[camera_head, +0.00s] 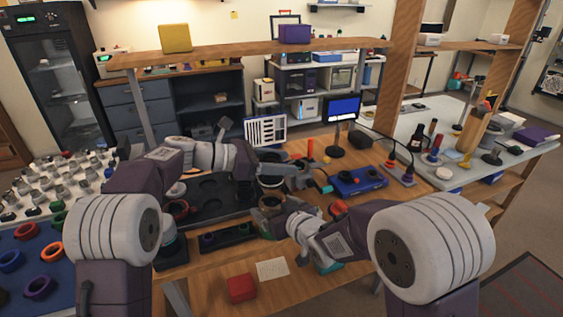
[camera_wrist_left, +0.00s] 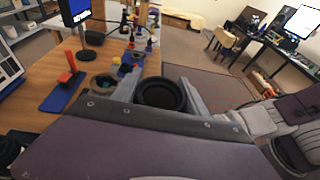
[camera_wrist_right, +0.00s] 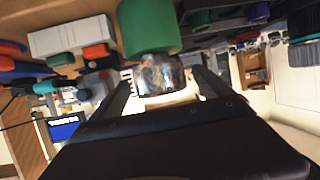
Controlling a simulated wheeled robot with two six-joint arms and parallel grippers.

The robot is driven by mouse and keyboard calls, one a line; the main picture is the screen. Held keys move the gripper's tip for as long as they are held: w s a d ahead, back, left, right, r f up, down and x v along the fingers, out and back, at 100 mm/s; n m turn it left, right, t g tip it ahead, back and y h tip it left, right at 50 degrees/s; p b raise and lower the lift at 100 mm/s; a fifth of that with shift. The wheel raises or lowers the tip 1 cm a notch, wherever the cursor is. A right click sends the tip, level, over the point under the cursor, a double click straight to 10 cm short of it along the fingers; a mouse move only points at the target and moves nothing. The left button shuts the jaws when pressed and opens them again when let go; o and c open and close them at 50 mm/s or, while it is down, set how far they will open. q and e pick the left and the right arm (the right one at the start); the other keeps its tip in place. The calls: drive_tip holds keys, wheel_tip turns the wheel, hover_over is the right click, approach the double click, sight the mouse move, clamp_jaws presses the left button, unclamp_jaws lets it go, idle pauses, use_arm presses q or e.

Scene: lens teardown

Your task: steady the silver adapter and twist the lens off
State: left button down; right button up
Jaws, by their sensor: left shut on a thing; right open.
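A black, hollow, round lens (camera_wrist_left: 160,95) sits between the fingers of my left gripper (camera_head: 287,172), which is shut on it. In the head view its dark rim (camera_head: 271,182) shows beside the fingers. The shiny silver adapter (camera_wrist_right: 160,75) shows between the fingers of my right gripper (camera_wrist_right: 163,88), which is open with a gap on both sides. A green cylinder (camera_wrist_right: 150,27) adjoins the adapter in the right wrist view. In the head view my right gripper (camera_head: 281,208) is below and close to the left one. The join between lens and adapter is hidden.
A dark tray (camera_head: 205,190) lies to the left on the wooden table. A blue box (camera_head: 358,181) and a small monitor (camera_head: 343,108) stand to the right. A red block (camera_head: 241,288) and a pale card (camera_head: 272,269) lie near the front. A blue mat (camera_head: 60,275) holds coloured rings.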

drive_tip(key=r+v, duration=0.1)
drive_tip(key=v, duration=0.7)
drive_tip(key=shift+r, duration=0.3)
